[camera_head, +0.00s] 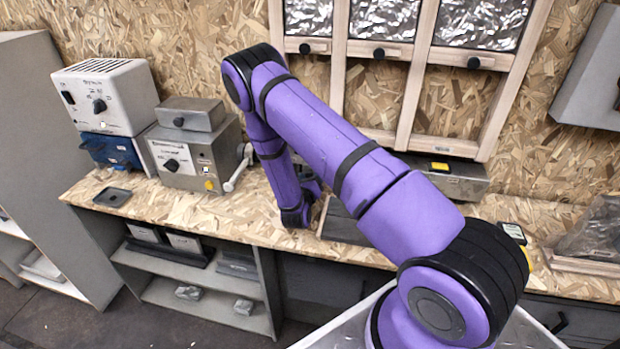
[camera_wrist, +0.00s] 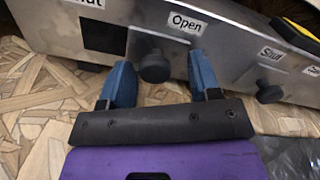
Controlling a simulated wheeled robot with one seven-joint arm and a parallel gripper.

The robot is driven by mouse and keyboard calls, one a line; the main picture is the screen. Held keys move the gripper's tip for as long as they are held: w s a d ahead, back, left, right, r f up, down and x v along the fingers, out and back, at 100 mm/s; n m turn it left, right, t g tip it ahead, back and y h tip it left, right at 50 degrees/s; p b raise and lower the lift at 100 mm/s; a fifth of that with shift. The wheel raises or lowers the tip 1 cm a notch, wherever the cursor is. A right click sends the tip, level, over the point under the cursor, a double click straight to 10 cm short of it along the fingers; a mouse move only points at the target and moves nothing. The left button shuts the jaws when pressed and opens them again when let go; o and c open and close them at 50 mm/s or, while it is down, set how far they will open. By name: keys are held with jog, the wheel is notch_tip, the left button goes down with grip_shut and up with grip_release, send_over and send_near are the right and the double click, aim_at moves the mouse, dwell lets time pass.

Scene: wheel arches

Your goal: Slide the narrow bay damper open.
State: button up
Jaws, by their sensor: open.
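A long grey metal box with sliding knobs fills the top of the wrist view (camera_wrist: 232,60). Its labels read "Open" and "Shut". A dark round knob (camera_wrist: 152,66) stands below and left of the "Open" label, with a dark square opening (camera_wrist: 103,38) to its left. My gripper (camera_wrist: 162,82) is open, its blue fingers on either side of this knob; contact cannot be told. A second knob (camera_wrist: 270,91) sits under a "Shut" label at right. Which bay is the narrow one is not clear.
A grey box with a yellow label (camera_head: 455,183) lies partly behind my arm on the chipboard counter (camera_head: 240,225). A wooden frame (camera_head: 405,105) with foil-filled bays hangs above. Metal boxes (camera_head: 190,155) stand at left.

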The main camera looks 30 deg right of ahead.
jog(key=v, duration=1)
jog(key=shift+s+a, duration=0.2)
jog(key=shift+s, duration=0.1)
jog(key=s+d+r+m+g+h, duration=0.1)
jog(key=s+d+r+m+g, duration=0.15)
jog(key=r+m+g, duration=0.5)
jog(key=s+d+r+m+g, duration=0.1)
jog(key=s+r+m+g, duration=0.3)
jog(key=r, duration=0.6)
jog(key=s+d+r+m+g+h, duration=0.1)
jog(key=s+d+r+m+g, duration=0.1)
jog(key=r+m, duration=0.6)
jog(key=s+a+r+m+t+y, duration=0.3)
jog(key=s+a+r+m+y, duration=0.2)
jog(key=s+r, duration=0.4)
jog(key=s+a+r+m+t+y, duration=0.3)
jog(key=s+a+r+m+y, duration=0.3)
jog(key=s+r+m+y, duration=0.2)
jog(key=shift+s+a+r+y, duration=0.25)
jog(key=shift+s+r+y, duration=0.8)
jog(key=shift+s, duration=0.75)
dwell(0.6)
